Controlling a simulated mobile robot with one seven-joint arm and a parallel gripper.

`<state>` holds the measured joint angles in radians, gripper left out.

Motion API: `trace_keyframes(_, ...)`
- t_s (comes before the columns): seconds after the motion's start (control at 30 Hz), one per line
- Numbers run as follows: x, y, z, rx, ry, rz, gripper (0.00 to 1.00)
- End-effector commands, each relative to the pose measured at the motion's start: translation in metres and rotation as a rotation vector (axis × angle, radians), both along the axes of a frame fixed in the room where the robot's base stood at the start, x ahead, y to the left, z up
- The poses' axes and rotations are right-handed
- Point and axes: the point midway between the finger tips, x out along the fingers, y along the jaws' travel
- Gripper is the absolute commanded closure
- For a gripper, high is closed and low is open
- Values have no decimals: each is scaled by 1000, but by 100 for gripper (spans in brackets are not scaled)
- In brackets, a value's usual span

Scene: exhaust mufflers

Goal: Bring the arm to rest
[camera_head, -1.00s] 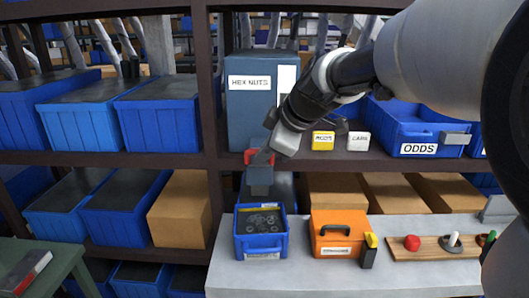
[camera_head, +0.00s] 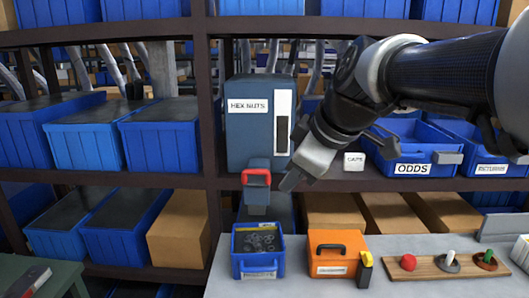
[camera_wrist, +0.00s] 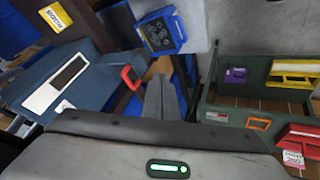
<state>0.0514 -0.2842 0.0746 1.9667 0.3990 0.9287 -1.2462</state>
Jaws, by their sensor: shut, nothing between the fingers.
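My gripper (camera_head: 290,183) is shut and empty, with its fingertips pointing down and left. In the head view it hangs in front of the shelf edge, just right of the red handle (camera_head: 257,176) on the hex nuts dispenser (camera_head: 250,130). A gap shows between the fingertips and the handle. In the wrist view my gripper (camera_wrist: 162,98) has its fingers together, with the red handle (camera_wrist: 131,78) to their left. My arm reaches in from the right.
Below stand a blue bin of metal rings (camera_head: 258,265) and an orange case (camera_head: 333,262) on the grey bench (camera_head: 420,285). A wooden board (camera_head: 440,268) with small items lies to the right. The ODDS bin (camera_head: 410,160) sits on the shelf near my arm.

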Motion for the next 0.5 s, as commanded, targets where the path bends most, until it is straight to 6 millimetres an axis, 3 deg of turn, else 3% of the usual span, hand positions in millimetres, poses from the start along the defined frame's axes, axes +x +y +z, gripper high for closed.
trace_keyframes(0.03, -23, -10, -10, 21, 39, -107, 100)
trace_keyframes(0.2, -89, -47, -51, 114, 153, -509, 100)
trace_keyframes(0.5, -167, -91, -114, 270, 218, -1036, 100)
